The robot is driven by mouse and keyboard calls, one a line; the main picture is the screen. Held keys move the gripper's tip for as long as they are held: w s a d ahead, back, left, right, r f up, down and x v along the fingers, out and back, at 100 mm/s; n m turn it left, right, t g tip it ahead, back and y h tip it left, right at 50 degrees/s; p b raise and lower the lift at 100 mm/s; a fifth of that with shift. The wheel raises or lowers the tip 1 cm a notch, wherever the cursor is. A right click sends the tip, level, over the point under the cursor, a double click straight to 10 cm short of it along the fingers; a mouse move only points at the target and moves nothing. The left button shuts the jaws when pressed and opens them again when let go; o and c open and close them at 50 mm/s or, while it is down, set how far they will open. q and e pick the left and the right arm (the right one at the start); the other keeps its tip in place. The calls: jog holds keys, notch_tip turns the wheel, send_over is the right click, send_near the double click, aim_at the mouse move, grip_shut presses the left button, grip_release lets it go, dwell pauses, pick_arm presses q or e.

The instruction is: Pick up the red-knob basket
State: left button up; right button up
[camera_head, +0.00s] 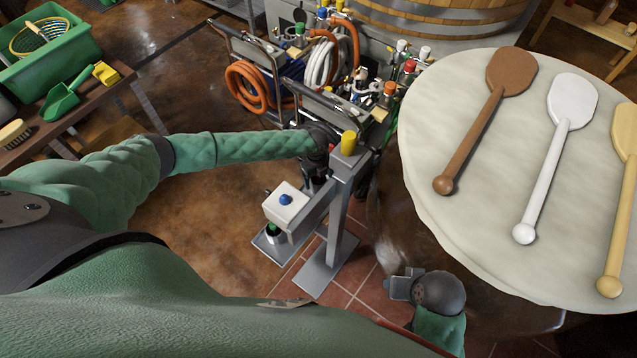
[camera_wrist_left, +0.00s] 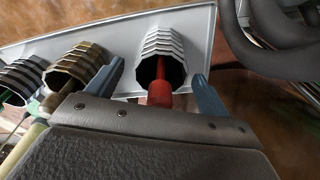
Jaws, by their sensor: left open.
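In the left wrist view, a red handle (camera_wrist_left: 160,92) stands in the dark mouth of a silver ribbed cylinder (camera_wrist_left: 165,45). My left gripper (camera_wrist_left: 157,70) is open, with one blue-grey finger on each side of the red handle. Contact cannot be told. In the head view, my left gripper (camera_head: 318,172) is at the end of the green arm, beside a grey post, and its fingers are mostly hidden. The red handle cannot be made out there. My right gripper (camera_head: 398,286) is low at the bottom right, away from the cylinders; its jaws are unclear.
Two more ribbed cylinders, one bronze (camera_wrist_left: 78,65) and one dark (camera_wrist_left: 22,78), sit on the pale plate (camera_wrist_left: 120,30). A grey post with a yellow cap (camera_head: 348,142) and a white box (camera_head: 286,206) stand close by. A round table (camera_head: 450,110) with paddles is at right.

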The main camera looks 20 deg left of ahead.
pick_arm(q)
jog(key=c, duration=1.1)
